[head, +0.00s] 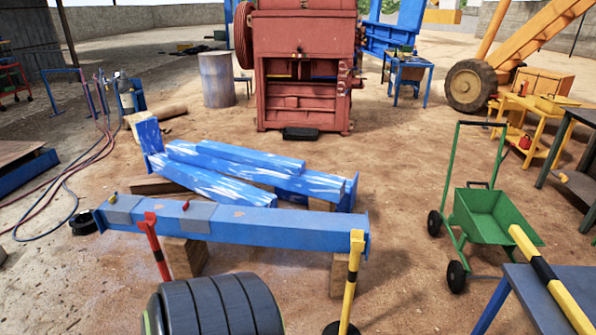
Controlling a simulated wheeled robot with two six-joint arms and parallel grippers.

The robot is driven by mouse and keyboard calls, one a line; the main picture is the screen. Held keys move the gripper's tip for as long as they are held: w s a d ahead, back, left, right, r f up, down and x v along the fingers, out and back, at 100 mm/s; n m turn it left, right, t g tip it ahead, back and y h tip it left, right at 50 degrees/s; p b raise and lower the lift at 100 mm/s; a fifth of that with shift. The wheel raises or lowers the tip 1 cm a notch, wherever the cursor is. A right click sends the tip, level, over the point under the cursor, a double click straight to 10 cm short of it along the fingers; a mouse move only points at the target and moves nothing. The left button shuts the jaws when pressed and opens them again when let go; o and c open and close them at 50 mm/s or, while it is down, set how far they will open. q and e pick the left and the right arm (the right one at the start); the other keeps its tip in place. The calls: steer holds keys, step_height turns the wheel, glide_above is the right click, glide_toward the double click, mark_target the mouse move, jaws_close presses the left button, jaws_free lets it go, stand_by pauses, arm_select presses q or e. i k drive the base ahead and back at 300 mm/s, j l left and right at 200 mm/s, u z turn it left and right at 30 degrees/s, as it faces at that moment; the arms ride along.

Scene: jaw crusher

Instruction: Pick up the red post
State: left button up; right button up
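The red post (155,246) stands in front of the near blue beam (250,222), left of centre in the head view. It is slim and leans slightly, with a wider red top that overlaps the beam's front face. Its lower end is hidden behind a large dark ribbed cylinder (215,308) at the bottom edge. Neither of my grippers shows in this view.
A yellow-topped post (350,275) stands right of the red post. Wooden blocks (185,258) support the near beam; more blue beams (250,170) lie behind it. A green cart (492,215) and a blue table (560,300) stand right.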

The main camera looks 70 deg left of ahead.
mark_target(147, 226)
steer(key=u, duration=3.2)
steer(key=i+l+z, duration=0.1)
steer(key=i, duration=0.3)
steer(key=i+l, duration=0.15)
steer(key=i, duration=0.25)
steer(key=l+z, duration=0.05)
